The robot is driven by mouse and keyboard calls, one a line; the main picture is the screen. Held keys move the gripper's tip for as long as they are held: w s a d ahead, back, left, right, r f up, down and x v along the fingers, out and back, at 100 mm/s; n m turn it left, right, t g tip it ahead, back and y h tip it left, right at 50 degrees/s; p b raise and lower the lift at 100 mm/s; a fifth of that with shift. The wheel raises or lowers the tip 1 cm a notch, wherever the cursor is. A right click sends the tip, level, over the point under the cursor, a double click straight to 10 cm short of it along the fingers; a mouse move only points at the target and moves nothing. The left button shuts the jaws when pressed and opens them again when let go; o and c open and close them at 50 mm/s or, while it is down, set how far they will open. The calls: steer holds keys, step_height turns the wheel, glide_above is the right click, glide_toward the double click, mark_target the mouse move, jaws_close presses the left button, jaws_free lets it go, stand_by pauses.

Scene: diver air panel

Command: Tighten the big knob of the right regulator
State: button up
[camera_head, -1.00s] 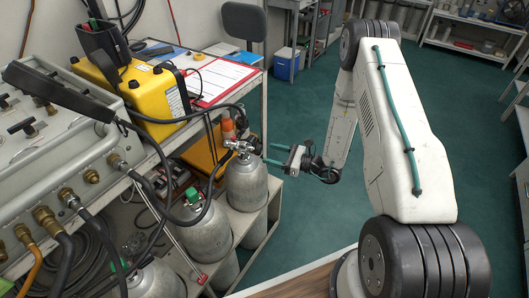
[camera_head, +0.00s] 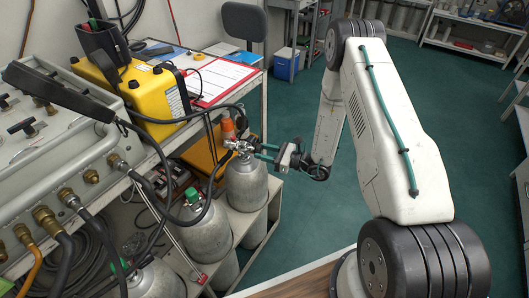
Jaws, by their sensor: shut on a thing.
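The right regulator (camera_head: 240,146) is a small silver valve fitting with a black hose, on top of a grey cylinder (camera_head: 246,182) beside the bench. My gripper (camera_head: 257,151) reaches in from the right at the height of the fitting. Its teal fingers are shut at the fitting's right side, around what looks like the big knob. The knob is small and mostly hidden between the fingers, so I cannot tell how far it is turned.
Another cylinder with a green-marked valve (camera_head: 193,196) stands to the left in the rack. Black hoses run from the panel (camera_head: 75,140) to the cylinders. A yellow case (camera_head: 135,95) and a red clipboard (camera_head: 217,80) lie on the bench.

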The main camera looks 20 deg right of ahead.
steer(key=m, duration=0.5)
steer(key=shift+r, duration=0.1)
steer(key=m, duration=0.4)
steer(key=shift+g, duration=0.4)
steer(key=m, duration=0.4)
steer(key=shift+r+m+g, duration=0.1)
steer(key=shift+m+g, duration=0.2)
steer(key=shift+m, duration=2)
